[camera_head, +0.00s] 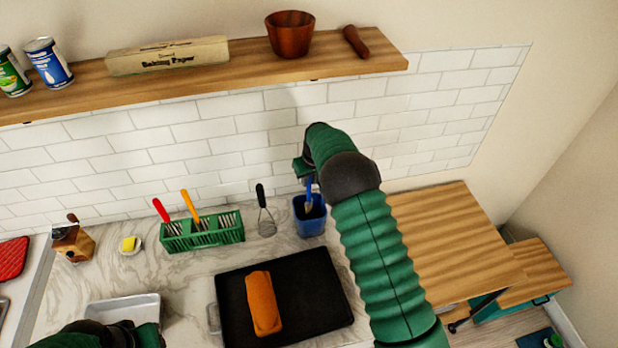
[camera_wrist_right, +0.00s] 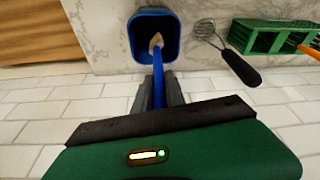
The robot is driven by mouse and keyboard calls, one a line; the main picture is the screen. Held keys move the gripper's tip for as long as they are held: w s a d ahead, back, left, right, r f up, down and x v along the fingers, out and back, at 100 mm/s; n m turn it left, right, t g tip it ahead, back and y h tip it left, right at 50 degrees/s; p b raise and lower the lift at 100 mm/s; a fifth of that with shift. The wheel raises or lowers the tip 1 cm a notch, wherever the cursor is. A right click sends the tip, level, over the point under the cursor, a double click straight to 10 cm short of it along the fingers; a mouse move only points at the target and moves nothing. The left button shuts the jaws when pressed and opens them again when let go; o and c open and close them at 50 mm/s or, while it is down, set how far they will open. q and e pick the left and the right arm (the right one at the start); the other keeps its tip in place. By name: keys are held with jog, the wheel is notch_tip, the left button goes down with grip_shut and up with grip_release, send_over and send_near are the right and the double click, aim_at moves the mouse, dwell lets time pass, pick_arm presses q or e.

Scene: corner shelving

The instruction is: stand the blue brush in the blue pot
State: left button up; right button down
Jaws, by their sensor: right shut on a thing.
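The blue pot (camera_head: 310,228) stands on the marble counter near the tiled wall, and its open mouth shows in the right wrist view (camera_wrist_right: 174,42). The blue brush (camera_head: 308,190) is upright, with its handle up and its pale bristle end (camera_wrist_right: 156,42) down within the pot's mouth. My right gripper (camera_wrist_right: 159,88) is shut on the brush's blue handle, above the pot. In the head view its fingers are partly hidden by my arm. Whether the bristles touch the pot's bottom cannot be told. My left gripper (camera_head: 130,334) is at the bottom left edge, its fingers not clear.
A whisk (camera_head: 265,215) and a green cutlery rack (camera_head: 205,233) stand left of the pot. A black tray (camera_head: 300,318) with an orange block (camera_head: 263,303) lies in front. A wooden shelf (camera_head: 220,75) hangs above, bearing cans, a box and a bowl.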

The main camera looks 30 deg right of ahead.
aim_at(309, 187)
jog(key=b+x, duration=0.1)
jog(key=x, duration=0.2)
jog(key=shift+s+f+b, duration=0.15)
jog(key=shift+s+b, duration=0.15)
jog(key=shift+b, duration=0.1)
jog(key=shift+s+d+f+b, duration=0.1)
jog(key=shift+d+f+b, duration=0.05)
jog(key=shift+f+b, duration=0.45)
jog(key=c, duration=1.4)
grip_release()
jog(key=shift+o, duration=0.5)
